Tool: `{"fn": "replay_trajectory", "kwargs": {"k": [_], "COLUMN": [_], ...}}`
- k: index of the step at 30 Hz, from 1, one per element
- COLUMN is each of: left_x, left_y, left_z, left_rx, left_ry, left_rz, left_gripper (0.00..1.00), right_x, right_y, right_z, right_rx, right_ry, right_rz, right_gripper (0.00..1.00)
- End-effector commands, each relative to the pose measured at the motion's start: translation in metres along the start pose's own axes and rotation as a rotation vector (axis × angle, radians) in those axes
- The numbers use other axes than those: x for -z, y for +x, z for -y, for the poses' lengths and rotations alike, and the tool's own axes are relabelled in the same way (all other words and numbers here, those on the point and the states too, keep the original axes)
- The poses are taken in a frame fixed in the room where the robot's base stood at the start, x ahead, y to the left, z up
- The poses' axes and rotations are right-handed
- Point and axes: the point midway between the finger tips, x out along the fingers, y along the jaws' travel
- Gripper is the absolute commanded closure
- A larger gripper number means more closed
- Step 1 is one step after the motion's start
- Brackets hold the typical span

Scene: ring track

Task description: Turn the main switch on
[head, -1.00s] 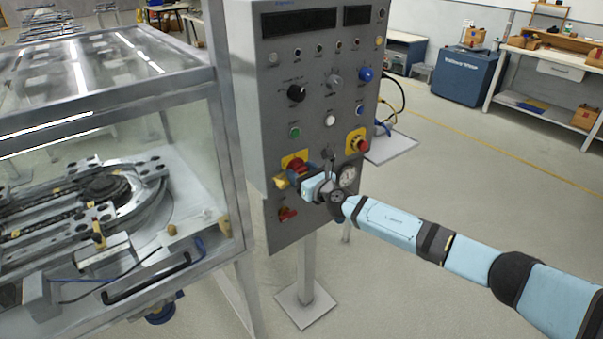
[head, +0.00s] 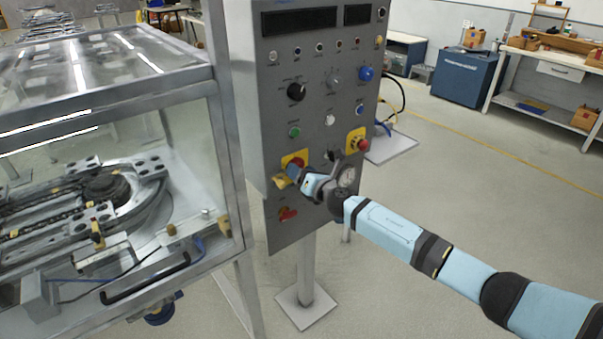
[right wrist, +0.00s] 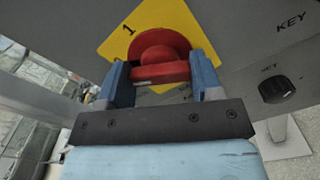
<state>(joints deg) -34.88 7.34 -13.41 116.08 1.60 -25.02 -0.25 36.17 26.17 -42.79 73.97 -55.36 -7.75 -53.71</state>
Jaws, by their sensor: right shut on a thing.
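The main switch is a red rotary knob (head: 299,161) on a yellow plate (head: 285,182), on the left of the grey control panel (head: 265,120). In the right wrist view the red knob (right wrist: 158,48) sits on the yellow plate (right wrist: 118,42), which bears a "1". My right gripper (head: 294,171) is at the knob, its blue fingers (right wrist: 160,76) shut on the red handle from both sides. The gripper covers part of the plate in the head view. My left gripper is not in view.
A red emergency button (head: 363,145) on yellow is to the right. A red switch (head: 288,214) sits below, and a black key switch (right wrist: 277,89) shows in the wrist view. A glass-walled machine (head: 120,120) stands close on the left. The floor on the right is open.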

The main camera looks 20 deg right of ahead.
Motion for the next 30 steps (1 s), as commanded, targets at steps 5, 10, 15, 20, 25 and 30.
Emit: {"fn": "replay_trajectory", "kwargs": {"k": [5, 10, 15, 20, 25, 30], "left_x": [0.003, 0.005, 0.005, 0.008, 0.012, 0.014], "left_y": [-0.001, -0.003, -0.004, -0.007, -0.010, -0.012], "left_z": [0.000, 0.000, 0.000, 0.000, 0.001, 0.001], "left_rx": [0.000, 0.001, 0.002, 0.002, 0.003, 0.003], "left_ry": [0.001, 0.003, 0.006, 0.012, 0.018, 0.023], "left_rz": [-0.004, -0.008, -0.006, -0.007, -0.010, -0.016], "left_gripper": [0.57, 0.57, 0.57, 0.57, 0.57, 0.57], "right_x": [0.000, -0.001, -0.001, -0.002, -0.001, -0.001], "right_y": [0.000, 0.000, 0.000, 0.000, 0.000, 0.000], "right_z": [0.000, 0.000, 0.000, 0.001, 0.000, 0.001], "right_rx": [0.001, 0.001, 0.001, 0.001, 0.001, 0.000], "right_ry": [0.169, 0.331, 0.493, 0.642, 0.789, 0.909], "right_rz": [0.000, 0.001, 0.001, 0.001, 0.001, 0.001], "right_gripper": [0.64, 0.64, 0.64, 0.64, 0.64, 0.64]}}
